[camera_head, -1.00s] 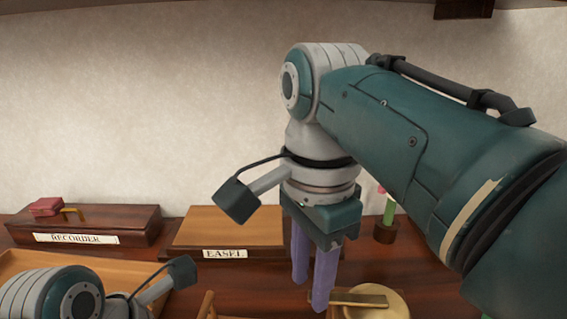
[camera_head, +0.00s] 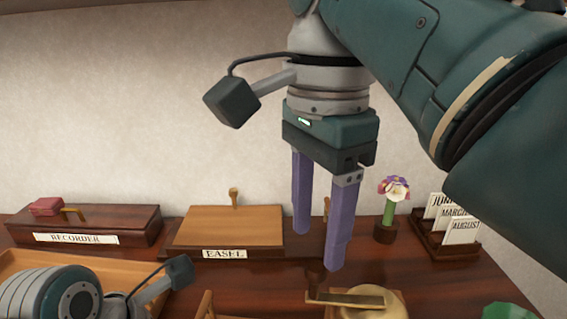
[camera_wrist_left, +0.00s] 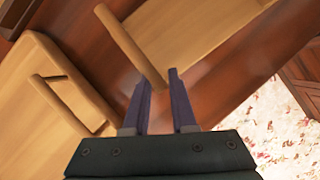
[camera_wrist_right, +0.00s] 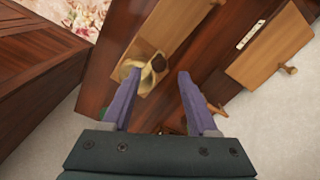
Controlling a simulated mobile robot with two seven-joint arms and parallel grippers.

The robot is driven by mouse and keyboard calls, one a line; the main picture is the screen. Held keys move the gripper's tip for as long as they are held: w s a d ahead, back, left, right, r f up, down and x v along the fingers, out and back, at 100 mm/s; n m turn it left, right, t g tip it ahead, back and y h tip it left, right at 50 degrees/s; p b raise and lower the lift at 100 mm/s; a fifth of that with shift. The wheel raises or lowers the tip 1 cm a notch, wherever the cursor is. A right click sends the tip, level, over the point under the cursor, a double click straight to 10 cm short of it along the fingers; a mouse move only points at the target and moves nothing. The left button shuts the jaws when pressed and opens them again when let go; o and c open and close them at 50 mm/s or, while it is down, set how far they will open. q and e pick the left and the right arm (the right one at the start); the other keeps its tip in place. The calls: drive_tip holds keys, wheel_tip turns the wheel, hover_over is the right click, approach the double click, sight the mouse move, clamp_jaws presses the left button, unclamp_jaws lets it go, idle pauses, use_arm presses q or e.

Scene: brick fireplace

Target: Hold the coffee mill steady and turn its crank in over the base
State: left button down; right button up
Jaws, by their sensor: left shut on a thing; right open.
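The coffee mill shows at the bottom edge of the head view, with a round brass top (camera_head: 389,305) and a flat crank arm (camera_head: 350,299) across it. A dark knob (camera_head: 316,281) stands at the crank's left end. In the right wrist view the brass top (camera_wrist_right: 130,72) sits at the end of the light wooden base (camera_wrist_right: 185,22). My right gripper (camera_head: 320,252) is open and empty, pointing down above the knob, apart from it. My left gripper (camera_wrist_left: 160,95) is shut on the base's wooden handle (camera_wrist_left: 128,45). Its fingers are outside the head view.
A tray (camera_head: 40,257) lies at left. Behind are the recorder box (camera_head: 125,222) with a red block (camera_head: 45,206), and the easel box (camera_head: 215,226). A flower stand (camera_head: 385,231) and calendar rack (camera_head: 430,240) stand at right. A green thing (camera_head: 508,312) shows at lower right.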

drive_tip(key=shift+r, duration=0.1)
use_arm(q)
drive_tip(key=c, duration=0.6)
unclamp_jaws()
drive_tip(key=shift+c, duration=0.2)
drive_tip(key=shift+r, duration=0.15)
